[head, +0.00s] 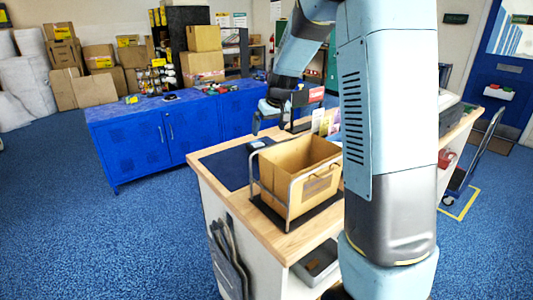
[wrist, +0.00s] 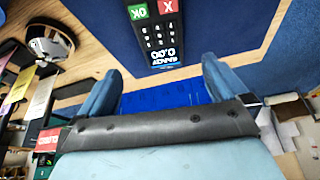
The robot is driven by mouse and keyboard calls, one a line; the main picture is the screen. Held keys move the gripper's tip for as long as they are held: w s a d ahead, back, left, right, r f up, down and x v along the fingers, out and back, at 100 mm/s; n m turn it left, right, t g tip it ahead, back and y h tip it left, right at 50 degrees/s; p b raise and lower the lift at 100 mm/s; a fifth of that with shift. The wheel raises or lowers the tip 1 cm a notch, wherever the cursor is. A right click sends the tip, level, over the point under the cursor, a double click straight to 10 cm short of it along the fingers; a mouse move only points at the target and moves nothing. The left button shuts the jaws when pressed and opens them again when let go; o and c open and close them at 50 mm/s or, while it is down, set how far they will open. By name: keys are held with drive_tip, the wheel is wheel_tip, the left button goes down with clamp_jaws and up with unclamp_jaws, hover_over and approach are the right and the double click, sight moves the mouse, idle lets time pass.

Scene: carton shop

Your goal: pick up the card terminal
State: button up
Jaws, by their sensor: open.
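The card terminal (wrist: 155,32) is a dark handset with a lit display, small number keys, a green OK key and a red X key. In the wrist view it lies upside down at the top centre, on a dark blue mat.
An open carton (head: 300,165) stands in a metal frame (head: 288,205) on the wooden counter (head: 262,226), close to the mat. Upright cards (head: 326,122) stand behind it. Blue cabinets (head: 150,140) are behind the counter. Blue floor at left is clear.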

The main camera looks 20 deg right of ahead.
sight(264, 146)
drive_tip(key=x, duration=1.1)
drive_tip(key=shift+w, duration=0.15)
drive_tip(key=c, duration=1.2)
drive_tip(key=shift+o, duration=0.2)
drive_tip(key=shift+r, duration=0.15)
wheel_tip(264, 146, up, 10)
